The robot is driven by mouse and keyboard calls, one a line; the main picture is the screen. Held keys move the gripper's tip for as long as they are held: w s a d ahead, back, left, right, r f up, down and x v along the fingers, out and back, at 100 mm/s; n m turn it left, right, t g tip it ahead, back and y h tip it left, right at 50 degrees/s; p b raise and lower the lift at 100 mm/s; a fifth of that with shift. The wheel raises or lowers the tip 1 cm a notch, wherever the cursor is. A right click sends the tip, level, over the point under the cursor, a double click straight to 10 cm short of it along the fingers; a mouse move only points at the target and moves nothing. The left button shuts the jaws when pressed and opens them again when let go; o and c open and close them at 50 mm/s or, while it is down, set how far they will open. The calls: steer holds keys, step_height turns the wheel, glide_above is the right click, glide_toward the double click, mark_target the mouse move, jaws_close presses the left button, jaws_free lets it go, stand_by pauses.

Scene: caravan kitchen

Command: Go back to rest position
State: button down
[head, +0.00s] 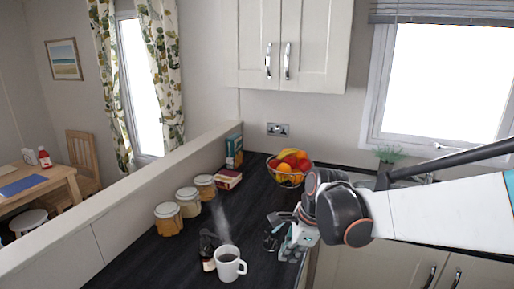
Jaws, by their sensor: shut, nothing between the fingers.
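My arm reaches in from the right over the dark worktop (180,262). My gripper (270,240) is at its left end, low over the worktop, shut with nothing held. It is right of and slightly behind a white mug (228,266) of dark drink, apart from it. The dark wrist hides part of the worktop and whatever lies behind it.
A small dark bottle (208,252) stands by the mug. Three lidded jars (188,203) line the low wall. Books (228,179) and a fruit bowl (289,170) stand behind. Wall cabinets (290,45) hang above; a plant (388,155) stands by the window.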

steer(key=s+d+r+n+t+h+b, duration=0.1)
steer(key=s+d+n+t, duration=0.1)
steer(key=s+d+n, duration=0.3)
steer(key=s+d+r+n+t+h+b, duration=0.1)
steer(key=s+d+n, duration=0.5)
steer(key=s+n, duration=0.7)
steer(key=shift+r+n+t+h+b, duration=0.3)
steer(key=shift+r+n+t+b, duration=0.15)
steer(key=shift+t, duration=0.55)
